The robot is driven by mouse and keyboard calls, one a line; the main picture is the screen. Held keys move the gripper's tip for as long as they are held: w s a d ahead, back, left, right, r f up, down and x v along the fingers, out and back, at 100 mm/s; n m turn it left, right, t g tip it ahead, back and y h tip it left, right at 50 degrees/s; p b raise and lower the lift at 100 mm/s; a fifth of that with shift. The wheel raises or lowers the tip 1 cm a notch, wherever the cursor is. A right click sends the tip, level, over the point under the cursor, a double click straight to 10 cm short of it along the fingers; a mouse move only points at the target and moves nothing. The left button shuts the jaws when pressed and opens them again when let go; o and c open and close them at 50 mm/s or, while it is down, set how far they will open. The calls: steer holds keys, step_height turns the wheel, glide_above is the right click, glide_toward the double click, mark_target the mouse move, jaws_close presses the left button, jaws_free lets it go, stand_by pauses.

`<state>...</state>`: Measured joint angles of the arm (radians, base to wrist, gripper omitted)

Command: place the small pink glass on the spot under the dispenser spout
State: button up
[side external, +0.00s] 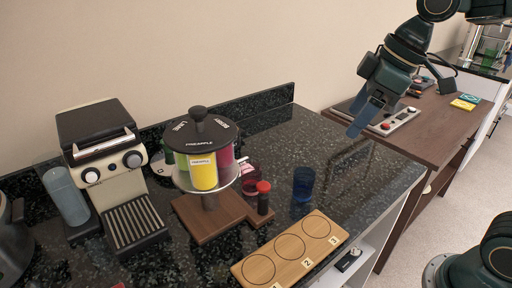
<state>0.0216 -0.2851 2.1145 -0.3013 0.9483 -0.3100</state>
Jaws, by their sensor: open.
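The dispenser (203,165) is a round carousel with a black lid and green, yellow and magenta canisters, standing on a wooden base (200,222). Its spout and the spot beneath it cannot be made out clearly. My gripper (366,108) is open and empty, raised at the upper right, well away from the glass.
A blue glass (303,184) stands right of the bottle. A wooden board (262,268) with several numbered rings lies at the counter's front. A coffee machine (108,170) stands left. A brown side table (440,130) is at right. The counter's back right is clear.

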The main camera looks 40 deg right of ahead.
steer(key=s+d+f+m+h, duration=0.1)
steer(key=s+d+f+m, duration=0.1)
steer(key=s, duration=0.4)
steer(key=s+d+f+m+t+h, duration=0.1)
steer(key=s+d+f+m, duration=0.1)
steer(key=s+m, duration=0.2)
steer(key=shift+s+d+t, duration=0.3)
steer(key=shift+s, duration=0.75)
